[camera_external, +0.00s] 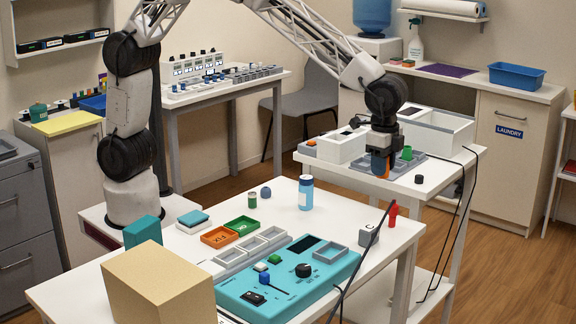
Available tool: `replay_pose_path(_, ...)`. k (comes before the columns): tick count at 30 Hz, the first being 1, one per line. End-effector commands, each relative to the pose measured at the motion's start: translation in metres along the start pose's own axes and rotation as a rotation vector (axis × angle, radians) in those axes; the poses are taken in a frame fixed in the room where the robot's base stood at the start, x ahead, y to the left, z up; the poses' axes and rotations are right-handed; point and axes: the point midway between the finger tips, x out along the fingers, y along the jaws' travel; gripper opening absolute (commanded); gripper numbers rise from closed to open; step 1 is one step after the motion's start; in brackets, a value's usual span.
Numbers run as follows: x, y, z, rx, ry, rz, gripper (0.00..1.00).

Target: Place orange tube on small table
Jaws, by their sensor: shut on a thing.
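My gripper (382,160) is shut on the orange tube (379,166). The tube hangs roughly upright below the fingers, partly hidden by them. It is over the left part of a grey tray (408,174) on the smaller white table (441,186) at the right; I cannot tell whether its lower end is touching the tray. A green cylinder (407,153) stands in the tray just right of the gripper. Which table the task calls small is not certain from this view.
White boxes (445,135) stand behind the tray. A small black knob (419,179) and dark cables (466,180) are at the table's right. The larger white table (283,199) in front carries a teal panel (330,278), a blue can (306,193) and a red bottle (393,214).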

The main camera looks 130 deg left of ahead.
Motion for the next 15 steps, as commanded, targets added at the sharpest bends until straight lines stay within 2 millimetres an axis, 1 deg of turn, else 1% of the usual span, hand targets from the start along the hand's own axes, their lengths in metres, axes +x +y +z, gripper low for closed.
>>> replay_pose_path(1, 0.000, -0.015, 0.009, -0.023, -0.001, 0.000, 0.08)
replay_pose_path(3, 0.000, -0.031, 0.020, -0.051, -0.001, 0.000, 0.08)
replay_pose_path(9, 0.000, -0.077, 0.054, -0.129, -0.001, 0.000, 0.08)
replay_pose_path(11, 0.000, -0.089, 0.064, -0.151, 0.000, 0.000, 0.08)
replay_pose_path(15, 0.001, -0.118, 0.090, -0.207, 0.000, 0.000, 0.08)
